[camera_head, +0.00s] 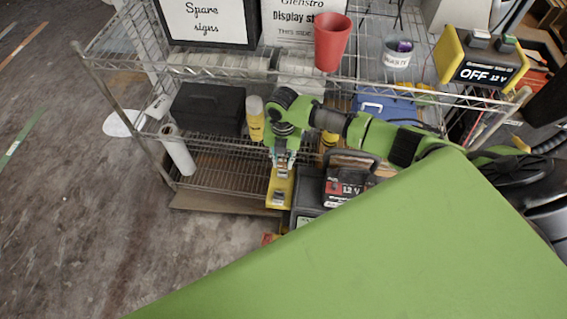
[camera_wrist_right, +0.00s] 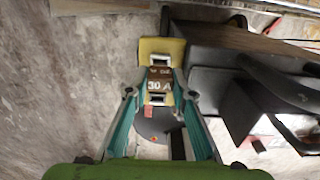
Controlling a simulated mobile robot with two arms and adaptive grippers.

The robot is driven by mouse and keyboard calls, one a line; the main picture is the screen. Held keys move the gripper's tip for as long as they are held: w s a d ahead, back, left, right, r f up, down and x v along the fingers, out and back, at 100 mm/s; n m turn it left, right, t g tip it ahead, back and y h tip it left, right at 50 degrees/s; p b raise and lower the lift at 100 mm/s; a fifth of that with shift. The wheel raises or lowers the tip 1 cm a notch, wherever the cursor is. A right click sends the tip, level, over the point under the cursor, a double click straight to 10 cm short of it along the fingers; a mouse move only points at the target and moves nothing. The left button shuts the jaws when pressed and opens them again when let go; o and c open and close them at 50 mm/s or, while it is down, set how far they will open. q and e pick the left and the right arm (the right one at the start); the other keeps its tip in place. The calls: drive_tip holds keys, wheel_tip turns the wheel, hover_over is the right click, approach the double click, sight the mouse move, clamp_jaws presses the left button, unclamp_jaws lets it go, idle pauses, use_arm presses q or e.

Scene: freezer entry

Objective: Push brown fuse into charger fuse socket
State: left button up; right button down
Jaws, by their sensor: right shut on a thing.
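My right gripper (camera_head: 282,168) reaches down in front of the shelf rack in the head view. In the right wrist view its two teal-sided fingers (camera_wrist_right: 158,92) are shut on the brown fuse (camera_wrist_right: 158,77), which is marked 30 A. Just beyond the fuse is a yellow block (camera_wrist_right: 162,46) with a dark opening, probably the fuse socket. Whether the fuse touches or enters it cannot be told. The yellow part also shows below the gripper in the head view (camera_head: 280,192), beside a black unit marked 12 V (camera_head: 346,188). My left gripper is not in view.
The wire rack (camera_head: 215,165) holds a black case (camera_head: 208,108), a blue case (camera_head: 385,108) and a yellow bottle (camera_head: 255,120). A red cup (camera_head: 332,42) and a yellow-black box reading OFF 12 V (camera_head: 482,67) stand higher up. The floor at left (camera_head: 70,210) is mostly clear.

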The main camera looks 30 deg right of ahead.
sight(282, 160)
drive_tip(key=shift+r+p, duration=1.6)
drive_tip(key=shift+r, duration=0.2)
